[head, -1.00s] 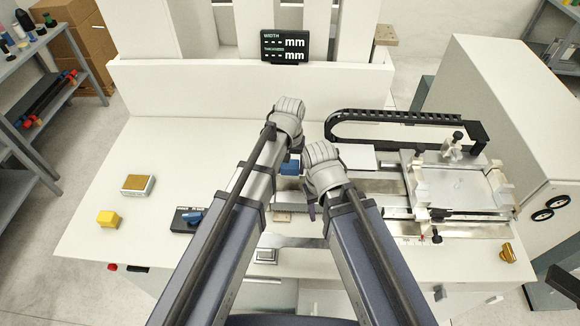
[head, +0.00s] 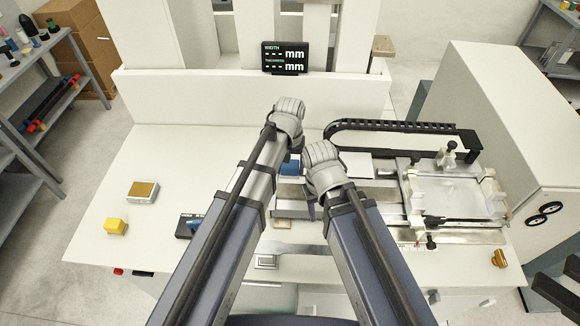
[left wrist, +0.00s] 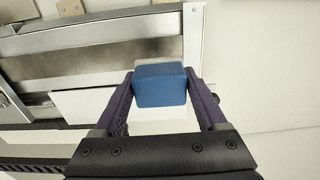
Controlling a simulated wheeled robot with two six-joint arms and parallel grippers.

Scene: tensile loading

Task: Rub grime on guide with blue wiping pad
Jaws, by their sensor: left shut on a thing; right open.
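My left gripper (left wrist: 160,95) is shut on the blue wiping pad (left wrist: 160,84), one finger on each side. In the head view the pad (head: 290,168) shows just below my left wrist, over the middle of the bench. The metal guide (left wrist: 110,27) runs beside the pad in the left wrist view, with a dull brownish band (left wrist: 90,62) along it. I cannot tell whether that band is grime or whether the pad touches the guide. My right gripper (head: 312,208) is open, lower and to the right; its fingers are mostly hidden by its wrist.
A clamping fixture (head: 450,190) and a black cable chain (head: 390,125) take up the right of the bench. The bench's back left is clear.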

